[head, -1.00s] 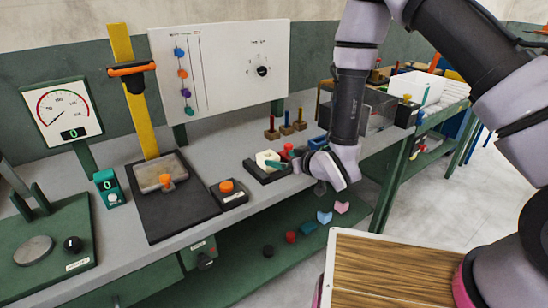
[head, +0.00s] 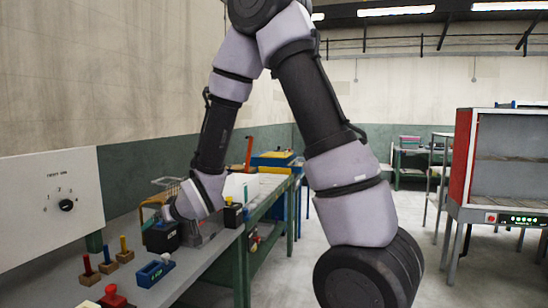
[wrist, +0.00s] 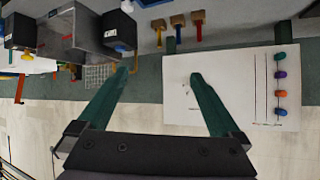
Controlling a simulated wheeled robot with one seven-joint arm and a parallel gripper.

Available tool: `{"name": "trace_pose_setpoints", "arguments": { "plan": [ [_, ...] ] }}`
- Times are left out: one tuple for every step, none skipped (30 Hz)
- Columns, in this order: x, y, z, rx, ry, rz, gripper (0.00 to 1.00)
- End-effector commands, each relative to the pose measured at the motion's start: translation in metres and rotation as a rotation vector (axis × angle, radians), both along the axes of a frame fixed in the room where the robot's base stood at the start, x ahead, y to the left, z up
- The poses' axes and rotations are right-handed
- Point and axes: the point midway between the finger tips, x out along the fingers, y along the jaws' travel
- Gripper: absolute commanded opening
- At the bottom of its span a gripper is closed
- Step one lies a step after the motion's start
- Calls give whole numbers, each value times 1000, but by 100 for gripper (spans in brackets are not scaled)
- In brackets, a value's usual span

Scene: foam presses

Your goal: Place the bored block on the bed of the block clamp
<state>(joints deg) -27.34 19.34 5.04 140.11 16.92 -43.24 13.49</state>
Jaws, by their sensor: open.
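My gripper (wrist: 160,77) shows in the wrist view with its two green fingers spread and nothing between them. I cannot pick out the bored block for certain in either view now. I also cannot tell for sure which fixture is the block clamp. A blue fixture (head: 153,272) with a white knob stands on the bench in the head view. A grey box (head: 207,228) between dark blocks stands beyond it, close to my arm's end, and shows in the wrist view (wrist: 92,28).
Several coloured pegs on wooden bases (head: 107,265) stand on the bench. A red object (head: 113,297) is at the bottom edge. A white board (wrist: 235,90) hangs on the wall. Open floor (head: 290,275) lies right of the bench, with a red-sided cabinet (head: 462,155) farther right.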

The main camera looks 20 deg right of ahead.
Motion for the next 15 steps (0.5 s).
{"name": "trace_pose_setpoints", "arguments": {
  "plan": [
    [4,-23,26,9,13,-51,100],
    [4,-36,37,11,32,-80,100],
    [3,-53,52,15,56,-116,100],
    [0,-66,63,18,75,-143,100],
    [-3,-79,74,23,94,-170,100],
    [-9,-95,87,28,119,-203,100],
    [-14,-107,97,34,138,-229,100],
    [-21,-119,107,38,156,-253,100],
    [-31,-135,119,48,183,-286,100],
    [-39,-146,128,54,202,-310,100],
    [-48,-157,137,63,221,-333,100],
    [-61,-171,147,74,247,-363,100],
    [-72,-180,155,83,265,-385,100],
    [-83,-189,162,93,285,-406,100],
    [-99,-200,171,107,309,-432,100]
  ]
}}
